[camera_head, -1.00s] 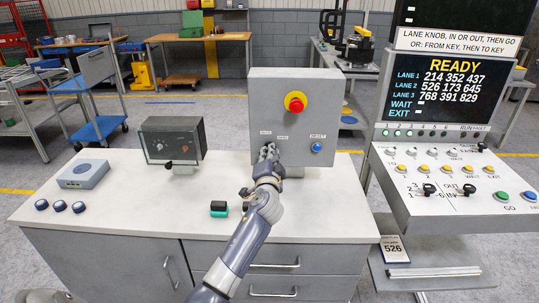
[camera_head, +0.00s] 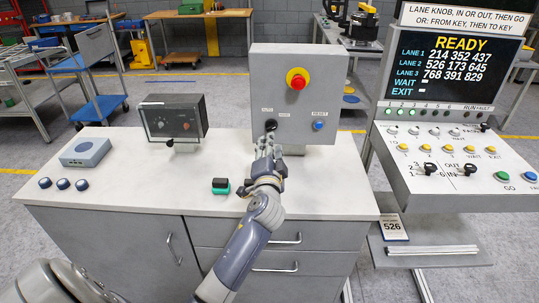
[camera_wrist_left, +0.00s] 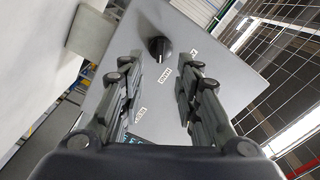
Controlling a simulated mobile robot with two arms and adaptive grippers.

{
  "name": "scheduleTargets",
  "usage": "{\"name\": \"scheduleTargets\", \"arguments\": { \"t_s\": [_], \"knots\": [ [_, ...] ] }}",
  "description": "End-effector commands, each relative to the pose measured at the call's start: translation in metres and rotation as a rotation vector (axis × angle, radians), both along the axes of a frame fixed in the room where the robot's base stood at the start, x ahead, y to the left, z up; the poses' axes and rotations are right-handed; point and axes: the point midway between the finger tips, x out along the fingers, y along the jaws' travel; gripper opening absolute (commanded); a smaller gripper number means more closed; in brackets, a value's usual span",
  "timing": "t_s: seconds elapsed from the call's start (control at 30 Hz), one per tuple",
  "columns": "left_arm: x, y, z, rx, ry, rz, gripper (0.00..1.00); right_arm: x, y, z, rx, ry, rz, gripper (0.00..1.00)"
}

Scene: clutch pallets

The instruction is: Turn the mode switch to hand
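The mode switch, a black knob (camera_head: 270,125), sits low on the front of the grey control box (camera_head: 292,60). An AUTO label (camera_head: 267,109) and a HAND label (camera_head: 284,114) are above it. In the left wrist view the knob (camera_wrist_left: 158,48) stands clear beyond the fingers, with the HAND label (camera_wrist_left: 164,75) near it. A light mark shows on the knob, but its exact direction is too small to tell. My left gripper (camera_head: 268,143) is open and empty, just below and in front of the knob; its spread fingers (camera_wrist_left: 160,65) fill the left wrist view. My right gripper is not in view.
The box also carries a red stop button (camera_head: 297,79) on yellow and a blue reset button (camera_head: 318,126). A dark meter box (camera_head: 172,121), a grey-blue unit (camera_head: 86,152) and a small green-black block (camera_head: 221,186) are on the white countertop (camera_head: 140,195). A lane console (camera_head: 450,150) stands right.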

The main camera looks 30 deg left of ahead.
Motion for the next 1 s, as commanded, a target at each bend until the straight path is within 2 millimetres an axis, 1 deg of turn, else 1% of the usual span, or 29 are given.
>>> {"name": "scheduleTargets", "arguments": {
  "t_s": [0.03,0.1,0.3,0.87,0.93,0.97,1.0],
  "knots": [
    [-0.009,-0.005,0.000,-0.001,0.000,0.000,0.31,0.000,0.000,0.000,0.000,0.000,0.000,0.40],
    [-0.017,-0.011,-0.001,0.000,0.001,0.000,0.31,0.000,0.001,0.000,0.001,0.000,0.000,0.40],
    [-0.031,-0.018,0.000,0.001,0.001,0.001,0.31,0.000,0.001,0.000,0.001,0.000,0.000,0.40],
    [-0.032,-0.019,0.000,0.000,0.002,0.001,0.31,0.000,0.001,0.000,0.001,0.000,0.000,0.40],
    [-0.036,-0.019,-0.006,-0.021,0.012,0.003,0.31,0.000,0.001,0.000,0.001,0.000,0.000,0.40],
    [-0.040,-0.020,-0.012,-0.042,0.021,0.005,0.31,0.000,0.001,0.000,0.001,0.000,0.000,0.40],
    [-0.048,-0.021,-0.023,-0.083,0.041,0.009,0.31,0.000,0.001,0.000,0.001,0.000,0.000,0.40]
  ]
}}
